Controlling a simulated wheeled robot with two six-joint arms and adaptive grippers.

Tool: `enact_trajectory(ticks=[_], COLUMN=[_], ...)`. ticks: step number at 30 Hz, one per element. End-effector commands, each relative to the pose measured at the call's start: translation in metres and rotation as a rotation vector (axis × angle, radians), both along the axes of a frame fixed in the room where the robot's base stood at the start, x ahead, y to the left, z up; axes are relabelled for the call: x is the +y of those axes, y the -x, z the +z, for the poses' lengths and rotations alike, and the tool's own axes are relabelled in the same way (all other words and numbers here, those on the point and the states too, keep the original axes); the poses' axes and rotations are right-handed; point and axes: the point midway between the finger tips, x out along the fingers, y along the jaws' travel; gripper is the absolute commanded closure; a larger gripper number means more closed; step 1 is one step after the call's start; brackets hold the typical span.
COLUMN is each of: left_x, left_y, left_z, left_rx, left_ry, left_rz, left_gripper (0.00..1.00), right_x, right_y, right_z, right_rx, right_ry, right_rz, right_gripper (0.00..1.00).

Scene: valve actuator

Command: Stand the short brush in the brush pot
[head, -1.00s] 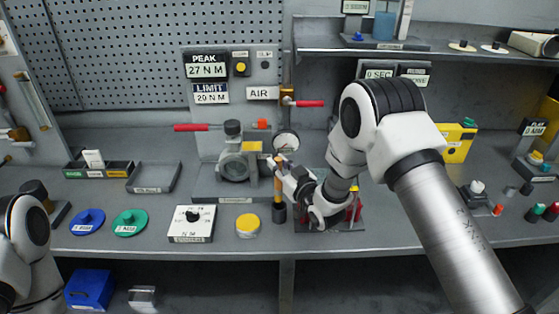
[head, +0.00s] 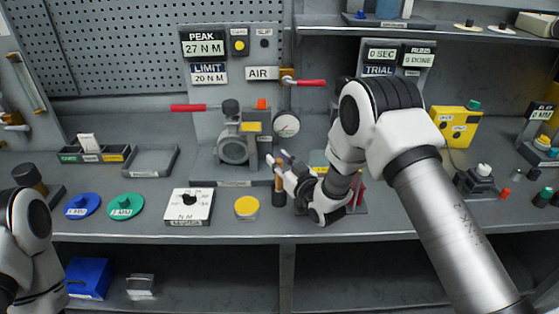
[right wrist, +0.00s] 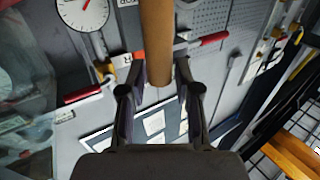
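The short brush (head: 279,182) has a plain brown handle and stands upright below my right gripper (head: 278,157) in the head view. In the right wrist view its handle (right wrist: 157,40) runs between the fingers, with its end near them. My right gripper (right wrist: 160,75) appears closed around the handle, though contact on both sides is hard to see. The dark brush pot (head: 279,198) is directly under the brush, whose lower end appears to be inside it. The bristles are hidden. Of my left arm only links show at the left edge; its gripper is out of view.
The valve with its round body (head: 233,149) and the gauge (head: 287,124) stand behind the brush. A yellow round pad (head: 247,207) and a white dial box (head: 190,206) lie left of the pot. A stand with red parts is partly hidden behind my right arm.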

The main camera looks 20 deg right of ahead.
Motion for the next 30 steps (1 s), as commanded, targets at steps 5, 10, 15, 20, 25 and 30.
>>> enact_trajectory(ticks=[5,10,15,20,25,30], left_x=[0.0,0.0,0.0,0.0,0.0,0.0], left_y=[0.0,0.0,0.0,0.0,0.0,0.0], left_z=[0.0,0.0,0.0,0.0,0.0,0.0], left_rx=[0.0,0.0,0.0,0.0,0.0,0.0], left_ry=[0.0,0.0,0.0,0.0,0.0,0.0], left_rz=[0.0,0.0,0.0,0.0,0.0,0.0], left_gripper=[0.6,0.6,0.6,0.6,0.6,0.6], right_x=[0.0,0.0,-0.006,-0.016,-0.026,-0.029], right_y=[0.0,0.001,0.022,0.062,0.1,0.116], right_z=[0.0,0.0,-0.001,-0.001,-0.001,-0.001], right_rx=[0.0,0.0,0.004,0.005,0.004,0.001], right_ry=[0.0,0.0,0.0,-0.003,-0.002,-0.001], right_rz=[0.0,0.0,-0.002,-0.003,-0.002,0.0], right_gripper=[0.5,0.5,0.5,0.5,0.5,0.5])
